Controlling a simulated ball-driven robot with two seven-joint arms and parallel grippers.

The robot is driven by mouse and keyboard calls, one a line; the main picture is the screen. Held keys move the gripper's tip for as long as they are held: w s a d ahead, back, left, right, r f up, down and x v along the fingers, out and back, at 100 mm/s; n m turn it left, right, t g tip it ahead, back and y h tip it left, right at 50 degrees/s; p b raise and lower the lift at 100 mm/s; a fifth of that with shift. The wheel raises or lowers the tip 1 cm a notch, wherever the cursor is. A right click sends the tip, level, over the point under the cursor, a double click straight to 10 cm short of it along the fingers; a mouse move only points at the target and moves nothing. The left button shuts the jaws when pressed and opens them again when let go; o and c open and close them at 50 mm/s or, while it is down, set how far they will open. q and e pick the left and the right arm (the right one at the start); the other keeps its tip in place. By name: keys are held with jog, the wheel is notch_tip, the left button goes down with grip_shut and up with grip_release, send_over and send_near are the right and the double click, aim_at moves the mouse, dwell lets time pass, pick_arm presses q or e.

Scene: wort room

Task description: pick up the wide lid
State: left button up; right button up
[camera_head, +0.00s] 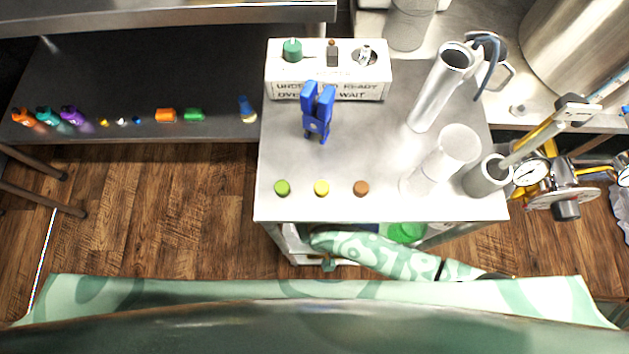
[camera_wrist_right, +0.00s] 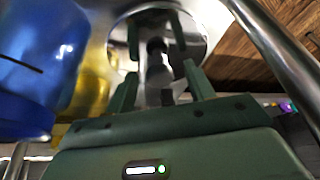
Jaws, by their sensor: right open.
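The wide lid (camera_wrist_right: 195,38) appears to be the round, shiny metal disc in the right wrist view, with a dark knob (camera_wrist_right: 155,48) standing at its middle. My right gripper (camera_wrist_right: 160,72) is open, its two green fingers spread on either side of the knob. Dark finger shapes beyond look like reflections in the disc. I cannot tell whether the fingers touch the lid. In the head view I cannot make out the lid or the right gripper's fingers; my patterned arm passes low by the steel table's front edge. My left gripper is not in view.
A blue rounded object (camera_wrist_right: 40,60) and a yellow one (camera_wrist_right: 97,85) stand left of the lid in the wrist view. A metal bar (camera_wrist_right: 280,55) runs at right. The steel table (camera_head: 385,165) holds a blue clip (camera_head: 318,112), a labelled box (camera_head: 328,85) and several cylinders.

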grip_shut()
jog(key=shift+r, duration=0.1)
